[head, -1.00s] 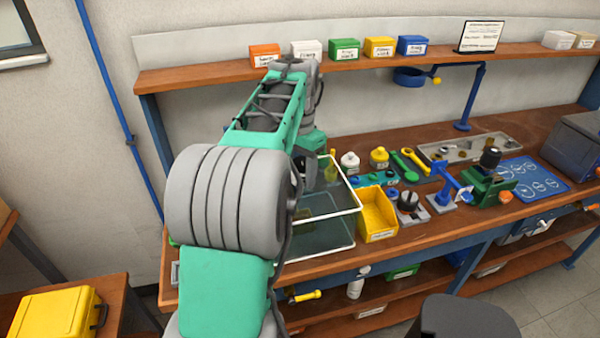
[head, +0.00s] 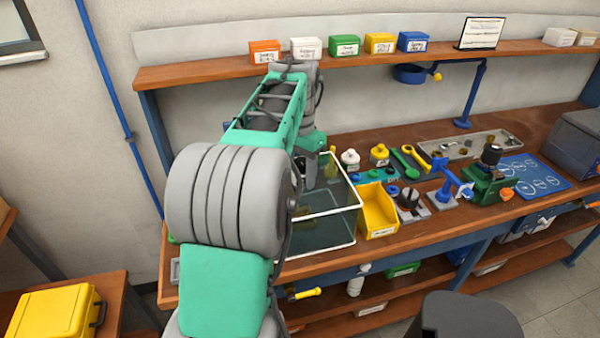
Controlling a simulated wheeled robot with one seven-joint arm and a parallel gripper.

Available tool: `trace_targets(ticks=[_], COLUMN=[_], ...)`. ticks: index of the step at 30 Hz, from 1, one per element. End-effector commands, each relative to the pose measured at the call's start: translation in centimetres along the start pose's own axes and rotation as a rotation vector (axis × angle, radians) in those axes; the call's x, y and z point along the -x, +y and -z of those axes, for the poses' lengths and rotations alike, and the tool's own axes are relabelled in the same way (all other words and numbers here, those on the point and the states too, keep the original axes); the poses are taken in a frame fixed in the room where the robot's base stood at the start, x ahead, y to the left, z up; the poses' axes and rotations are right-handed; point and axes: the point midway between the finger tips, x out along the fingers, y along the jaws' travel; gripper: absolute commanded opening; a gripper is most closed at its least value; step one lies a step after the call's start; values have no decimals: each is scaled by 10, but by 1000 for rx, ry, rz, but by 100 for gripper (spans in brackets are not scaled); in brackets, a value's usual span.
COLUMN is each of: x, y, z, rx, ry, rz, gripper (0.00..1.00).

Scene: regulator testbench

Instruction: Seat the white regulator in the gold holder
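A small white rounded piece with a dark top (head: 350,159) stands on the bench behind the clear box; it may be the white regulator, but it is too small to be sure. A similar yellow-gold piece (head: 379,154) stands to its right; I cannot tell whether it is the gold holder. My arm reaches over the left part of the bench, and its wrist hangs by the clear box, left of the white piece. My gripper's fingers are hidden or cannot be made out there, so I see neither their opening nor anything held.
A clear box with a white rim (head: 329,213) stands at the bench's left front. A yellow bin (head: 378,211) is right of it. Tools, a blue stand and a green vise (head: 488,186) crowd the middle. A blue mat (head: 532,180) lies right. A shelf with labelled boxes runs above.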

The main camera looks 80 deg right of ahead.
Motion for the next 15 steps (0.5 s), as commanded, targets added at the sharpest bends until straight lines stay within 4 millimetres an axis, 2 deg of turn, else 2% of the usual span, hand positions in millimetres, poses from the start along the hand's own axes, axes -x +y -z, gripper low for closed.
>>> trace_targets(ticks=[15], x=[-5], y=[0], z=[0], rx=[0], ry=[3], rz=[2], gripper=[0])
